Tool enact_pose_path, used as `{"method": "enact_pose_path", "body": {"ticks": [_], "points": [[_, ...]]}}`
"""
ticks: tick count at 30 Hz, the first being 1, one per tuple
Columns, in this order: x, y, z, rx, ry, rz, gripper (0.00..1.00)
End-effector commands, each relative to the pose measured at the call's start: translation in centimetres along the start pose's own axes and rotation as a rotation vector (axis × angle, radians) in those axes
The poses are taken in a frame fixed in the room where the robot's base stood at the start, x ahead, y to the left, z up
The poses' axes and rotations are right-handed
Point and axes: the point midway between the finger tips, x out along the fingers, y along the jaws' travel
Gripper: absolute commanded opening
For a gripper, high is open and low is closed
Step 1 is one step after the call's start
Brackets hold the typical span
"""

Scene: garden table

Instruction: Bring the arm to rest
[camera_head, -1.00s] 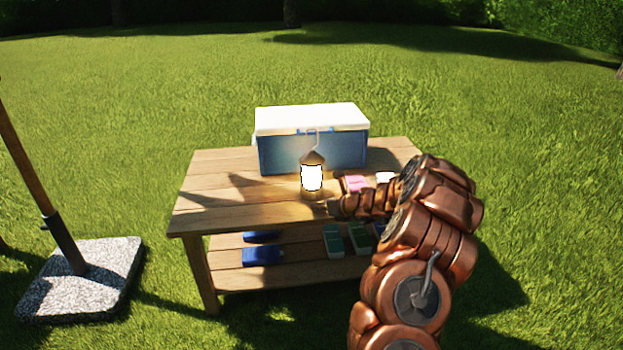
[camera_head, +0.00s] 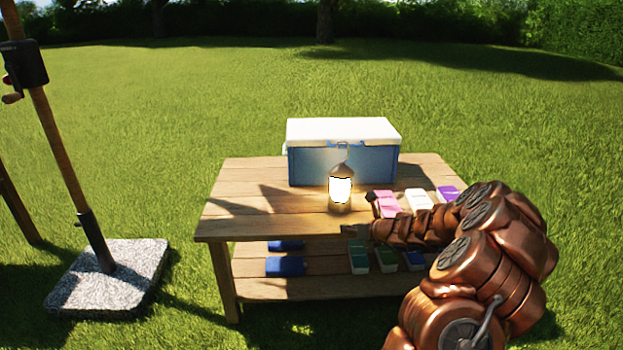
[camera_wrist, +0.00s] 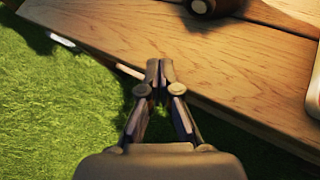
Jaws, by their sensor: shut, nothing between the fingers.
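My copper-coloured arm reaches in from the lower right in the head view. My gripper (camera_head: 358,231) is near the front edge of the wooden table (camera_head: 262,228), close to the lit lantern. In the wrist view my gripper (camera_wrist: 160,72) is shut with its fingertips together and nothing between them. The fingertips show against the table's front edge (camera_wrist: 215,62), with grass below. I cannot tell the exact gap between fingers and table.
A lit lantern (camera_head: 341,188) stands before a blue cooler with a white lid (camera_head: 343,132). Pink (camera_head: 388,203), white (camera_head: 419,200) and purple (camera_head: 447,193) items lie right of it. Several boxes sit on the lower shelf (camera_head: 322,288). A pole in a stone base (camera_head: 95,285) stands left.

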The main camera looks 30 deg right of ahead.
Motion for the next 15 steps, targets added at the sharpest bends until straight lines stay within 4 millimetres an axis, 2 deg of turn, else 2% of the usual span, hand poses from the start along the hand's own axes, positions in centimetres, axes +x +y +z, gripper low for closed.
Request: {"method": "enact_pose_path", "body": {"ticks": [5, 8, 11, 14, 15], "points": [[0.0, 0.1, 0.1, -0.003, 0.0, 0.002, 0.0], [-0.2, 1.1, 1.0, -0.03, 0.0, 0.018, 0.0], [-0.8, 3.7, 3.2, -0.103, -0.001, 0.06, 0.0], [-1.8, 8.2, 6.3, -0.23, -0.005, 0.134, 0.0], [-2.3, 10.3, 7.6, -0.29, -0.005, 0.169, 0.0]]}}
